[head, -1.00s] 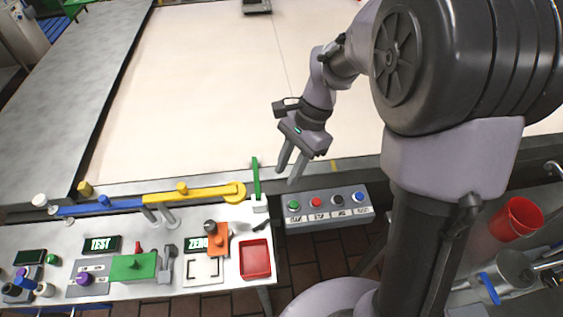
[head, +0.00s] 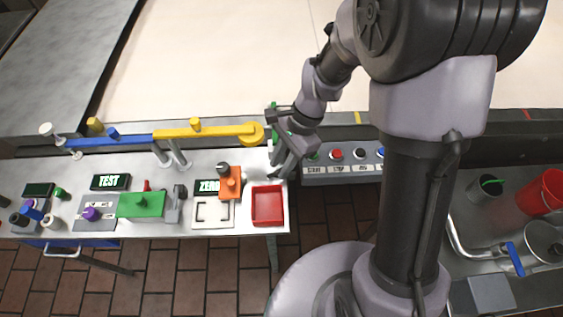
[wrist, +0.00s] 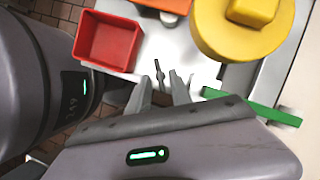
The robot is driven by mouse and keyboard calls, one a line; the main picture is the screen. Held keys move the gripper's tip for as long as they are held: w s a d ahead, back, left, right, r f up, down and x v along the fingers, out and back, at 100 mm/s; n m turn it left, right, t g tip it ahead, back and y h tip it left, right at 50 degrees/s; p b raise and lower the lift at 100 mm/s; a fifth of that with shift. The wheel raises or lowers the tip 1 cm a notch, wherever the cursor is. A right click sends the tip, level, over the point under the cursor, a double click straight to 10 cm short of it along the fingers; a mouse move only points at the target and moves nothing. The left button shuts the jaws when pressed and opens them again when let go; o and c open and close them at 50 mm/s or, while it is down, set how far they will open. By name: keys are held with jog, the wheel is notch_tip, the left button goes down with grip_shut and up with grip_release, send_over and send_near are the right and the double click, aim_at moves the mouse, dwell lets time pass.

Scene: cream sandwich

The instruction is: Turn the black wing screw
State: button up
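A small dark piece, which looks like the black wing screw (wrist: 160,76), shows in the wrist view on the pale table top, between and just beyond my fingertips. My gripper (wrist: 161,82) has its fingers apart with a gap around that line of sight; I see no contact with the piece. In the head view my gripper (head: 281,172) points down over the right end of the table, beside the red tray, and hides the screw there.
The red tray (head: 268,205) stands left of my gripper. A yellow arm with a round end (head: 252,133) and a green bar (wrist: 255,108) are close by. A button panel (head: 343,172) lies to the right. Tiled floor (head: 180,285) is in front.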

grip_shut()
jog(key=shift+r, duration=0.1)
jog(key=shift+a+r+n+p, duration=0.1)
jog(key=shift+r+n+p, duration=0.1)
jog(key=shift+n+p, duration=0.55)
jog(key=shift+w+n+g+h+p, duration=0.15)
jog(key=shift+n+g+h+p, duration=0.2)
jog(key=shift+n+p, duration=0.2)
jog(key=shift+f, duration=0.2)
jog(key=shift+o, duration=1.1)
grip_release()
